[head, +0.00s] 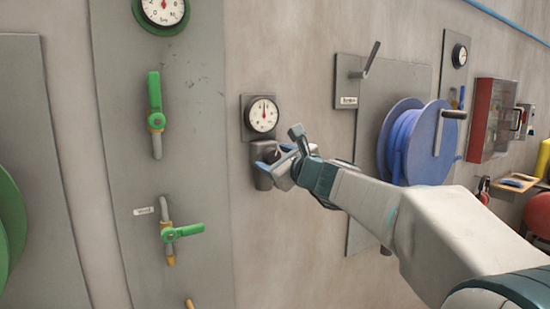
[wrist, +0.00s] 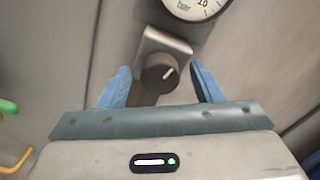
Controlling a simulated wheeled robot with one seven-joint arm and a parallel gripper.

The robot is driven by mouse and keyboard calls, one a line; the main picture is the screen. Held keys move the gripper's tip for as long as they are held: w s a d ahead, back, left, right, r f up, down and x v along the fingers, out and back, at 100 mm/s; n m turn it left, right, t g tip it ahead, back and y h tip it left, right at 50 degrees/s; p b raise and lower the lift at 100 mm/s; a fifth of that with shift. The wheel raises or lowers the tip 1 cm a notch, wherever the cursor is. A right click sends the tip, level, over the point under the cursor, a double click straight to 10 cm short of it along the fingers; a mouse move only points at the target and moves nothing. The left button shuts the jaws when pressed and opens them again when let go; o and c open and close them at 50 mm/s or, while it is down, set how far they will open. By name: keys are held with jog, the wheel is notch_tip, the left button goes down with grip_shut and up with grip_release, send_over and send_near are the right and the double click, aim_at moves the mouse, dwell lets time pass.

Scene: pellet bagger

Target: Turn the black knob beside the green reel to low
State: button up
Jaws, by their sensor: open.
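A dark round knob (wrist: 158,76) on a grey box (wrist: 176,42) shows in the wrist view, with a white pointer mark aimed up and to the right. In the head view the box (head: 259,150) is on the wall under a gauge, and my gripper mostly hides the knob. My gripper (head: 272,171) is open at the box. In the wrist view its blue fingers stand on either side of the knob, with gaps visible; contact cannot be told. A green reel (head: 10,225) is cut off at the left edge of the head view. No low marking is legible.
A round gauge (head: 263,115) is just above the box. A grey panel with a green upright lever (head: 155,103) and a green level lever (head: 183,232) is to the left. A blue reel (head: 410,145) and a red cabinet (head: 494,120) are to the right.

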jog(key=c, duration=1)
jog(key=shift+f+b, duration=0.15)
jog(key=shift+b, duration=0.3)
